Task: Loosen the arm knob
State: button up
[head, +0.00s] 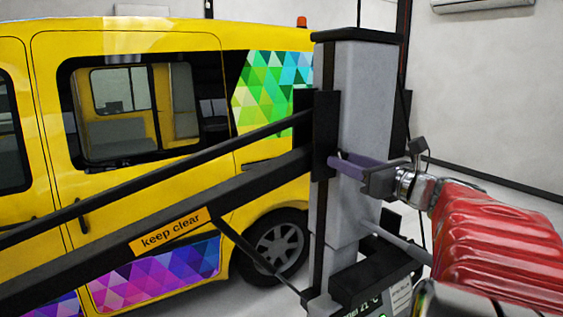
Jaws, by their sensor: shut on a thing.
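A long black arm (110,250) with an orange "keep clear" label slants up to a black carriage (325,128) on a grey post (362,90). My gripper (338,163) comes in from the right across the post. Its purple-grey fingers reach the carriage's right edge, beside the arm's upper end. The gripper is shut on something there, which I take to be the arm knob. The knob itself is hidden by the fingers, so I cannot see how far it is turned.
A yellow van (150,60) with coloured triangle patterns stands close behind the black arm. A dark box with a display (365,295) sits low on the post. A thin grey rod (400,243) runs below my gripper. Cables hang beside the post. Open floor lies at the right.

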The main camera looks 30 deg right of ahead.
jog(key=shift+n, duration=0.9)
jog(key=o, duration=1)
jog(key=s, duration=1.4)
jog(key=shift+d, duration=0.15)
jog(key=shift+w, duration=0.1)
